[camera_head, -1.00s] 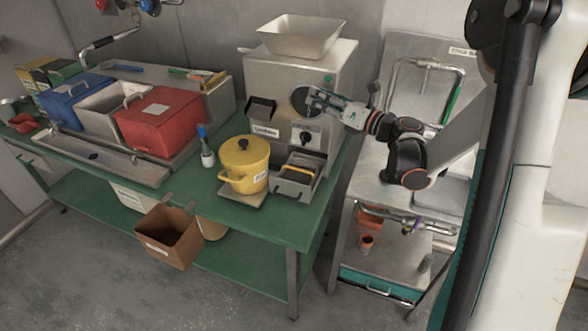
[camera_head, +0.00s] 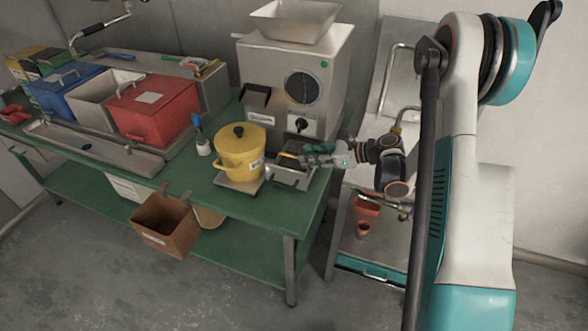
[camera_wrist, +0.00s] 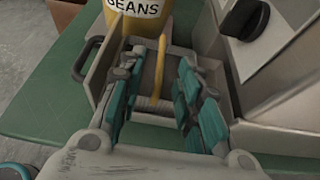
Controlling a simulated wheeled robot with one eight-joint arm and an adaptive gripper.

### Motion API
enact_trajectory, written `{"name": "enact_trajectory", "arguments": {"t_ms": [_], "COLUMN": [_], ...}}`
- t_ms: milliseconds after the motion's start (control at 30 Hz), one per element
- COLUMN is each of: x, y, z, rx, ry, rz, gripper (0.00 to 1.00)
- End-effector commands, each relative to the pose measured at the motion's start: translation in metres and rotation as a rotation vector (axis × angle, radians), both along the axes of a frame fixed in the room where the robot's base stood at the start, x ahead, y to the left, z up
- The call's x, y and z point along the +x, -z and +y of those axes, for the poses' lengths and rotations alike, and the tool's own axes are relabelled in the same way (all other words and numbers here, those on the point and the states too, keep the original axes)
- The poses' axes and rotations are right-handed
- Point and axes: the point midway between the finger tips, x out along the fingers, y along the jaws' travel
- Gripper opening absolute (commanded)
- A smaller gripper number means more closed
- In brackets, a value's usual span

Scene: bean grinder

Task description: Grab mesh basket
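A small grey metal box (camera_head: 291,178) with a yellow handle (camera_head: 288,155) sits on the green table below the grinder; I take it for the mesh basket, though no mesh is clear. My gripper (camera_head: 303,155) is over the box, reaching in from the right. In the wrist view my gripper (camera_wrist: 156,85) is open, with a teal finger on each side of the yellow handle (camera_wrist: 158,65). The fingers look apart from the handle. The box walls (camera_wrist: 98,62) show around them, and the fingers hide part of the inside.
A yellow bean pot (camera_head: 238,152) stands close left of the box and shows in the wrist view (camera_wrist: 142,14). The steel grinder (camera_head: 292,80) rises right behind. A blue-handled brush (camera_head: 201,140) and a red bin (camera_head: 152,110) are further left. A steel cart (camera_head: 385,235) stands at right.

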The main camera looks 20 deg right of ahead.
Motion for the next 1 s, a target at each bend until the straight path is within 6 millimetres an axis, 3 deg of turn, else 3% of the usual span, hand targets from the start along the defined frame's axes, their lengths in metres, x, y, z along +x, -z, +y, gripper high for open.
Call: {"name": "enact_trajectory", "arguments": {"t_ms": [267, 600, 833, 867, 1000], "x": [0.009, 0.033, 0.035, 0.035, 0.035], "y": [0.006, 0.022, 0.021, 0.021, 0.021], "z": [0.012, 0.045, 0.046, 0.046, 0.046], "rx": [0.001, 0.001, 0.001, 0.001, 0.001], "ry": [0.000, -0.001, 0.003, 0.003, 0.003], "rz": [-0.001, 0.000, 0.000, 0.000, 0.000], "gripper": [0.32, 0.32, 0.32, 0.29, 0.00]}}
